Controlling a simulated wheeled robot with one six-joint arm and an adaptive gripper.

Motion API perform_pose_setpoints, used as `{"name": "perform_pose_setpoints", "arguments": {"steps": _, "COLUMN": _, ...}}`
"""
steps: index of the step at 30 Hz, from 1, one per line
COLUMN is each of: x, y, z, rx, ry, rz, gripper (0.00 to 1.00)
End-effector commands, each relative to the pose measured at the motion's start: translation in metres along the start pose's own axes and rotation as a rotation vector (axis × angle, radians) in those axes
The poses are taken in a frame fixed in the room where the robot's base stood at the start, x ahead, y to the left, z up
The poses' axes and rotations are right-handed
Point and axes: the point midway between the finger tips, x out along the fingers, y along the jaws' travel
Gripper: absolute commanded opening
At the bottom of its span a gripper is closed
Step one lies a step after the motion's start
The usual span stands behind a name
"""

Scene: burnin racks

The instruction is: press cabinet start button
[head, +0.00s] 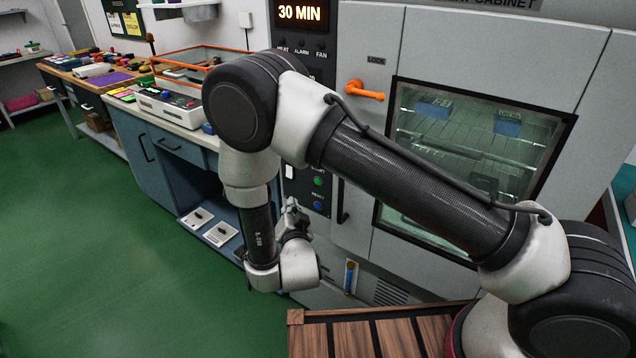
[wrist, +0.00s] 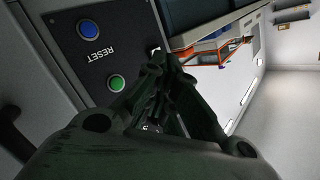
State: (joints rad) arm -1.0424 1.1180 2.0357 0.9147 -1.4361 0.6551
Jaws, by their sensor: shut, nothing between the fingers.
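The cabinet (head: 384,200) is grey with a dark control panel on its left side. The green start button (head: 319,181) sits on that panel above the blue reset button (head: 318,205). In the wrist view the green button (wrist: 116,83) and the blue button (wrist: 88,29) both show clear, with an upside-down RESET label between them. My gripper (head: 291,205) is shut and empty, low in front of the panel's left side. In the wrist view its fingertips (wrist: 165,62) are to the right of the green button, not over it. I cannot tell how far they are from the panel.
The display (head: 300,13) reads 30 MIN. A white switch (head: 290,172) is left of the buttons. A blue-grey bench (head: 150,150) stands to the left. The green floor before it is clear.

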Motion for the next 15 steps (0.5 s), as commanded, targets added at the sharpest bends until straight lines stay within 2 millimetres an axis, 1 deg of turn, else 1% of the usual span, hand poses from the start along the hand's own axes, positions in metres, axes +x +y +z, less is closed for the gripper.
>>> {"name": "perform_pose_setpoints", "arguments": {"steps": 8, "x": 0.002, "y": 0.002, "z": -0.001, "rx": -0.001, "ry": -0.001, "rz": 0.001, "gripper": 0.00}}
{"name": "perform_pose_setpoints", "arguments": {"steps": 11, "x": 0.007, "y": 0.005, "z": -0.005, "rx": -0.001, "ry": 0.000, "rz": 0.003, "gripper": 0.00}}
{"name": "perform_pose_setpoints", "arguments": {"steps": 15, "x": 0.018, "y": 0.014, "z": -0.014, "rx": -0.001, "ry": 0.000, "rz": 0.004, "gripper": 0.00}}
